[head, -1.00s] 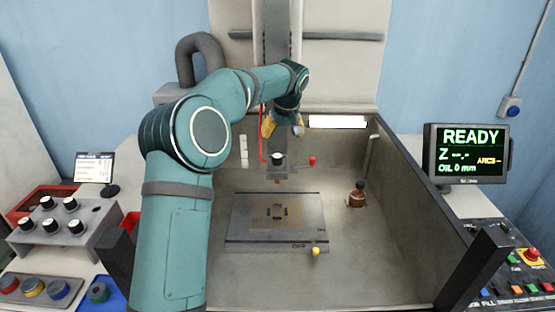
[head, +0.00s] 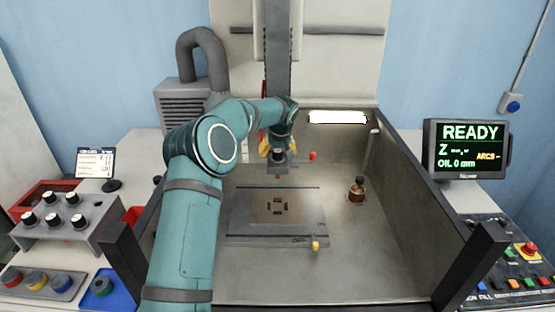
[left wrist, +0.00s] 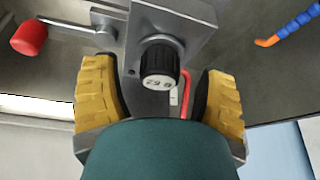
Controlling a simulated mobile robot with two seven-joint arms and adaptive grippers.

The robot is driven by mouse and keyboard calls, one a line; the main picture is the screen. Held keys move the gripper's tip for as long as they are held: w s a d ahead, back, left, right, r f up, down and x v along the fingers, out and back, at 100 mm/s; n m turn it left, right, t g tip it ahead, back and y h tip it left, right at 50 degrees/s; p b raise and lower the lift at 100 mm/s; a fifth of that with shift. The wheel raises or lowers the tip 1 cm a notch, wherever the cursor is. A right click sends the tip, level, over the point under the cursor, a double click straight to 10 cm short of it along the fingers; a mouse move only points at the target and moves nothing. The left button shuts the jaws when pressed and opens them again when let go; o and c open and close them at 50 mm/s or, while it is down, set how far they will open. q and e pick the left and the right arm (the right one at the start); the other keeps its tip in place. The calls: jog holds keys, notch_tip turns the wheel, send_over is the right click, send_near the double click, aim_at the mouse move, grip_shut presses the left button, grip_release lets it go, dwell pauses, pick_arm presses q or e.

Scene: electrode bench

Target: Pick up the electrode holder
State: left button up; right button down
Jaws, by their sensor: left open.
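A dark cylindrical piece with a pale marked end, apparently the electrode holder (head: 278,155), sits at the grey machine head above the work tank. My left gripper (head: 277,146) is open, with its yellow fingers around the top of this piece. In the left wrist view the dark piece (left wrist: 158,62) shows between the two spread yellow fingers (left wrist: 160,85), with a gap on both sides. Its black ribbed side and printed white end face are visible. My right gripper is not in view.
A red-knobbed lever (left wrist: 30,38) sticks out beside the machine head. Below is a plate (head: 242,218) with a yellow-knobbed switch. A brown bottle-like item (head: 357,190) stands at right in the tank. A grey rack (head: 75,228) of similar dark pieces is at left.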

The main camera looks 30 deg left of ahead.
pick_arm(q)
jog(key=shift+w+a+f, duration=0.1)
jog(key=shift+w+f, duration=0.05)
jog(key=shift+f, duration=0.25)
grip_shut()
